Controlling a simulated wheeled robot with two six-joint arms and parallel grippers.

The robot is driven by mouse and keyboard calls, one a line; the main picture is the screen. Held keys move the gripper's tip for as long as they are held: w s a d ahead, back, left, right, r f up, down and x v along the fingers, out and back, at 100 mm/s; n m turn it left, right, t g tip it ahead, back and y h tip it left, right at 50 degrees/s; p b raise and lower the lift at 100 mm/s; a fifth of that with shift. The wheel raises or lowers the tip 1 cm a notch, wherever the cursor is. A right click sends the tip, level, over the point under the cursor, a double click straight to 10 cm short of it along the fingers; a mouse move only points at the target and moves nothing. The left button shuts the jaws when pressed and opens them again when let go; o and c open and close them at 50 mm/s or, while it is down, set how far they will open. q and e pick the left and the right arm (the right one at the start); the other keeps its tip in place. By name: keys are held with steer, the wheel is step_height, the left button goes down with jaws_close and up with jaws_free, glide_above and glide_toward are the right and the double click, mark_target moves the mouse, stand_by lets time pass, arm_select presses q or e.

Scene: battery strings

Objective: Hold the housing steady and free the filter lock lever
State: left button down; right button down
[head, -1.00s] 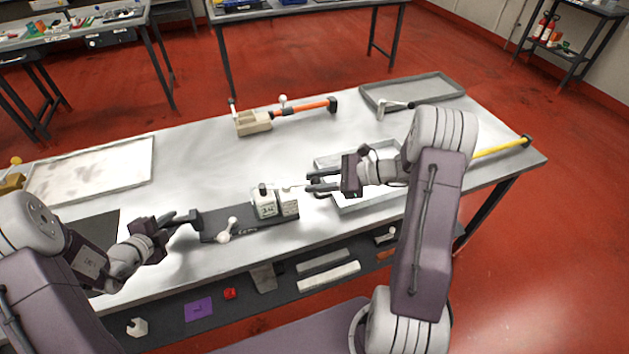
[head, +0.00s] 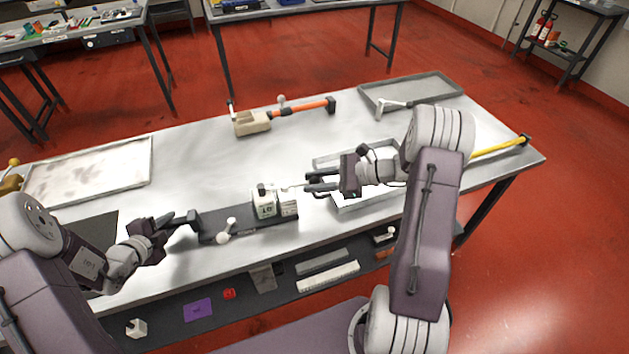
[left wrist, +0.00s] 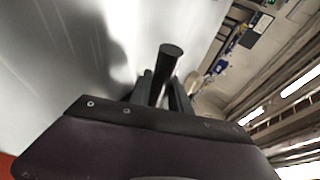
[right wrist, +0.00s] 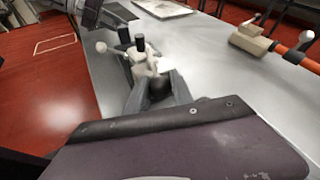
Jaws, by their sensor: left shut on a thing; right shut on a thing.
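The housing, a white block with a dark knob on top (head: 264,203), stands on a long dark base (head: 245,224) near the table's front edge. A lever with a white ball end (head: 228,229) rises from the base's front. A thin pale rod (head: 290,187) runs from the housing towards my right gripper (head: 318,184). That gripper is shut on a dark round end, seen in the right wrist view as a black knob (right wrist: 159,87). My left gripper (head: 178,221) is shut on a black post at the base's left end; the left wrist view shows its black round top (left wrist: 171,50).
A shallow metal tray (head: 335,201) lies beneath my right gripper. An orange-handled tool in a beige block (head: 252,123) lies behind. A flat tray (head: 90,173) is at the left, and another (head: 412,92) at the back right.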

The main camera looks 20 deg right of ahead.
stand_by(0.6)
steer(key=shift+s+a+m+t+h, duration=0.45)
steer(key=shift+s+m+t+h, duration=0.35)
steer(key=shift+m+t, duration=0.25)
steer(key=shift+s+a+m+t+h, duration=0.4)
steer(key=shift+s+m+t+h, duration=0.2)
steer(key=shift+m+t+h, duration=0.45)
steer(key=shift+f, duration=0.1)
steer(key=c, duration=1.1)
jaws_free()
steer(key=v, duration=1.2)
steer(key=shift+d, duration=0.15)
